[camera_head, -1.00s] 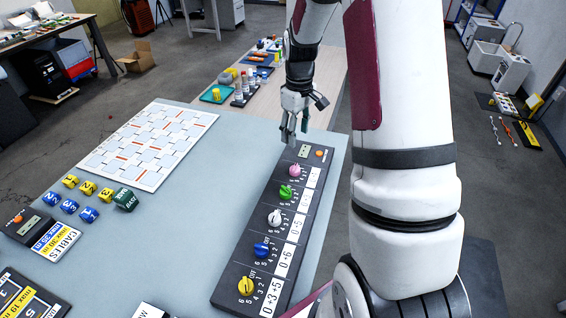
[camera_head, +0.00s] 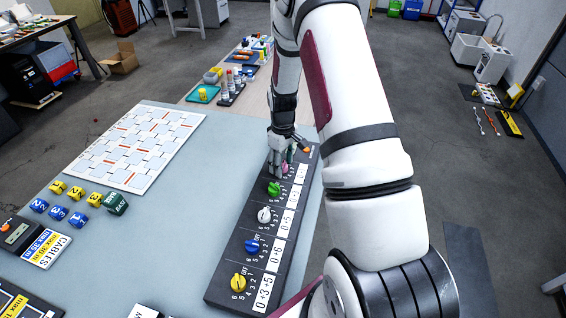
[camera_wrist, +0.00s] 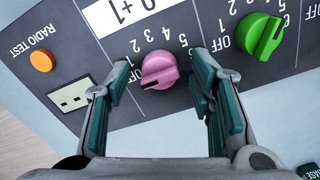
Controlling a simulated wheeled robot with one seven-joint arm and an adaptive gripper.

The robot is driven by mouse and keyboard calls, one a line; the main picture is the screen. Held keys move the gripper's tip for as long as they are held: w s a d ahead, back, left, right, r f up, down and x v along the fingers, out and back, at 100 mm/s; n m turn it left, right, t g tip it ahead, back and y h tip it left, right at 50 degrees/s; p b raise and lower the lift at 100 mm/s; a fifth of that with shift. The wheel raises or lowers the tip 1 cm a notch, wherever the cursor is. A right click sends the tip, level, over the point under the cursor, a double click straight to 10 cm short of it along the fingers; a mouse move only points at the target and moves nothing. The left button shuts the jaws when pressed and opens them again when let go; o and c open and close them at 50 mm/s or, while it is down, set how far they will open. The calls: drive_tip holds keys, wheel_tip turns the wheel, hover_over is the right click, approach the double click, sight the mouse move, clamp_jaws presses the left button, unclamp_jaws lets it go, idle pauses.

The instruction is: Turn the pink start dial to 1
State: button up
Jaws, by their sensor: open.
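The pink start dial (camera_head: 285,168) is at the far end of a dark panel with a row of coloured dials. In the wrist view the pink dial (camera_wrist: 160,70) lies between the two fingers, with a printed number scale around it. My gripper (camera_head: 280,173) is open over the far end of the panel, fingers pointing down, one on either side of the dial. A gap shows at the left finger; contact on the right is unclear.
The green dial (camera_wrist: 260,35) is close beside the right finger. White (camera_head: 264,215), blue (camera_head: 252,246) and yellow (camera_head: 238,283) dials follow along the panel (camera_head: 222,290). An orange button (camera_wrist: 41,61) and a small display (camera_wrist: 75,96) are left of the fingers.

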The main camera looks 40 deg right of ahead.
drive_tip(key=shift+f, duration=0.1)
drive_tip(key=c, duration=1.2)
drive_tip(key=shift+o, duration=0.2)
drive_tip(key=shift+m, duration=0.3)
drive_tip(key=shift+m+b, duration=0.8)
drive_tip(key=shift+m, duration=1.7)
drive_tip(key=o, duration=1.2)
drive_tip(key=shift+c, duration=0.2)
